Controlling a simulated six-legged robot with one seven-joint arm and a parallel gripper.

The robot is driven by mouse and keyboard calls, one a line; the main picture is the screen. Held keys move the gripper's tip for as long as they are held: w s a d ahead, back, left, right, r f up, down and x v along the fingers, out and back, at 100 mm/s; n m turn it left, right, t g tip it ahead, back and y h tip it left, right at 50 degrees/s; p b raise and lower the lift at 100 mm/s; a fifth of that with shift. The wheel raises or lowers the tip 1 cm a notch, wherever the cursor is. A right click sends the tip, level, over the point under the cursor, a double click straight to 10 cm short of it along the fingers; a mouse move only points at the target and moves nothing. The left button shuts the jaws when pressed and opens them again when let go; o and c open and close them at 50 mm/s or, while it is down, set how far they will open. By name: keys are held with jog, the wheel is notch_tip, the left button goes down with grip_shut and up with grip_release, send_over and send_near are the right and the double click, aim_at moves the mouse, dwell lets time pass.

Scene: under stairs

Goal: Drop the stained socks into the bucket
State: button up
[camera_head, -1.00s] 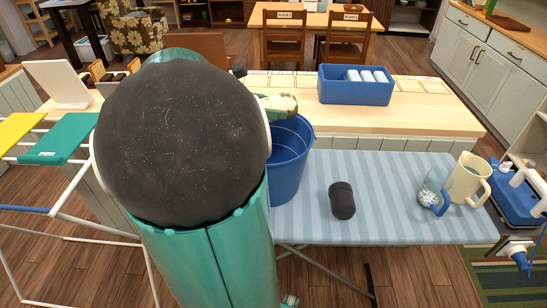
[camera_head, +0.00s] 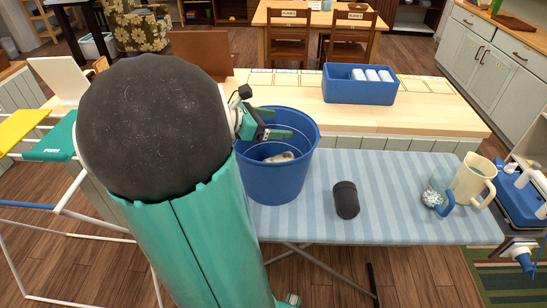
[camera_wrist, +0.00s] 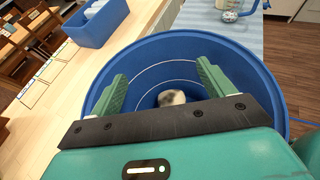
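The blue bucket (camera_head: 276,180) stands at the left end of the striped ironing board. A pale sock bundle with darker marks (camera_head: 281,157) lies inside the bucket; it also shows low in the bucket in the wrist view (camera_wrist: 172,97). A dark rolled bundle, perhaps socks (camera_head: 345,199), lies on the ironing board to the right of the bucket. My gripper (camera_head: 281,134) is over the bucket's mouth. In the wrist view its two green fingers (camera_wrist: 164,88) are spread wide with nothing between them, and the pale bundle is below and apart from them.
The ironing board (camera_head: 400,220) also holds a clear item with a blue part (camera_head: 437,198), a cream jug (camera_head: 473,180) and a blue iron (camera_head: 522,190). A blue bin with white rolls (camera_head: 358,91) stands on the wooden counter (camera_head: 420,118) behind. A drying rack (camera_head: 70,215) is at left.

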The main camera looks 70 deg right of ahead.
jog(key=v, duration=1.3)
jog(key=shift+w+a+r, duration=0.2)
jog(key=shift+w+r, duration=0.05)
jog(key=shift+a, duration=0.1)
jog(key=w+a+f+m+t+y, duration=0.1)
jog(key=a+t, duration=0.4)
jog(key=a, duration=0.7)
jog(key=w+a+f+m+t+y, duration=0.1)
jog(key=w+a+m+t+y, duration=0.3)
jog(key=a, duration=0.9)
jog(key=w+a+f+m+t+y, duration=0.2)
jog(key=a+t, duration=0.5)
jog(key=a, duration=0.5)
jog(key=shift+w+a+m+y, duration=0.3)
jog(key=shift+m+y, duration=0.2)
jog(key=shift+y, duration=0.4)
jog(key=shift+d+f, duration=0.1)
jog(key=shift+d, duration=0.05)
jog(key=c, duration=0.9)
jog(key=shift+d, duration=0.15)
jog(key=shift+c, duration=0.4)
